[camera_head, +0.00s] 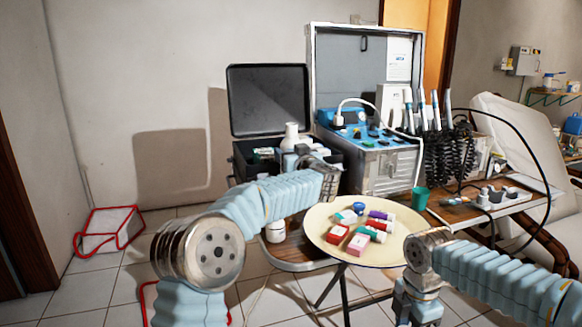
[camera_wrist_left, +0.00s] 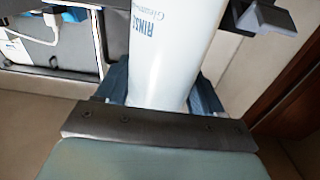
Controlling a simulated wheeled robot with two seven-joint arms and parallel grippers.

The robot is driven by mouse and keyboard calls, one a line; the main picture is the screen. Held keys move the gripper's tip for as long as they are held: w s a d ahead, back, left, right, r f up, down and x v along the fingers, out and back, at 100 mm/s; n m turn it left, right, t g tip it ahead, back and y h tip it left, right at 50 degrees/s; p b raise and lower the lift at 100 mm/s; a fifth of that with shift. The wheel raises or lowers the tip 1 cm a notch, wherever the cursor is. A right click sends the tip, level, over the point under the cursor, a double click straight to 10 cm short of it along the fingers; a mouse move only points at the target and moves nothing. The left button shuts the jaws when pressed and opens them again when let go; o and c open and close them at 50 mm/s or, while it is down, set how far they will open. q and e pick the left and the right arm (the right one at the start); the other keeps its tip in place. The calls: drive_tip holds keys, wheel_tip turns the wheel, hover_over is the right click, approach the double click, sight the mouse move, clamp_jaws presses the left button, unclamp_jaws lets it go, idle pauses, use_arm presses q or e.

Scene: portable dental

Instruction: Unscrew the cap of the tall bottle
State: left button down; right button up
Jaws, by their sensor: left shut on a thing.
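A tall white bottle (camera_head: 291,133) stands up out of my left gripper (camera_head: 292,160), in front of the open black case. The left wrist view shows the white bottle (camera_wrist_left: 175,50) close up, with blue print reading "RINSE", between the dark fingers of my left gripper (camera_wrist_left: 160,85). The left gripper is shut on the bottle's body. I cannot make out the cap apart from the white top. My right gripper (camera_head: 418,310) hangs at the bottom right, pointing down and cut by the frame edge; its fingers are not clear. It is apart from the bottle.
A black case (camera_head: 269,100) with raised lid stands behind the left gripper. Right of it is a grey dental unit (camera_head: 385,165) with cords and handpieces. A green cup (camera_head: 420,198) stands nearby.

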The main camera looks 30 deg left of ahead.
use_arm(q)
drive_tip(key=shift+w+a+f+b, duration=0.1)
drive_tip(key=shift+f+b, duration=0.1)
drive_tip(key=shift+f, duration=0.7)
drive_tip(key=shift+w+a+f+b, duration=0.1)
drive_tip(key=shift+f+b, duration=0.05)
drive_tip(key=shift+f, duration=0.9)
drive_tip(key=shift+c, duration=0.7)
unclamp_jaws()
